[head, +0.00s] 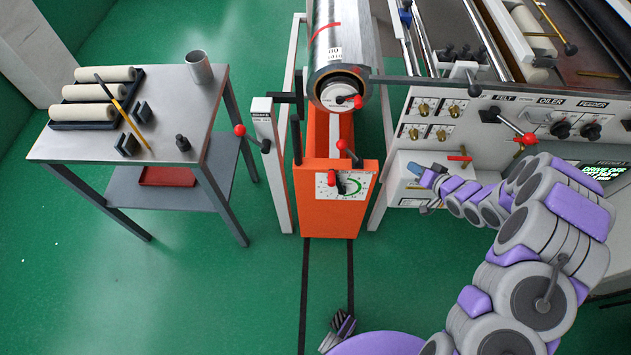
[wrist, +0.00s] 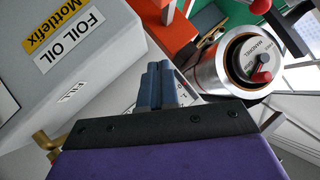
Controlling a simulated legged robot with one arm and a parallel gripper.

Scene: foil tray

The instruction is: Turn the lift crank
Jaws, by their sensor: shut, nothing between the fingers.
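An orange lift stand (head: 318,222) is at the centre of the head view, under a silver roll (head: 341,50). A dial plate (head: 345,187) with a red knob sits on its front, and a red-knobbed handle (head: 342,146) is at its top. A red-ended crank (head: 240,130) juts left from the white post (head: 268,130). I cannot tell which is the lift crank. My gripper (head: 425,178) is right of the orange stand, apart from these handles. In the wrist view its blue fingers (wrist: 158,75) are shut and empty; the roll's end (wrist: 238,62) shows beyond.
A foil oil box (wrist: 85,65) is close on the left in the wrist view, with a brass tap (wrist: 45,141) below. The machine panel (head: 478,112) with valves and knobs stands right. A table (head: 185,95) with rollers stands left.

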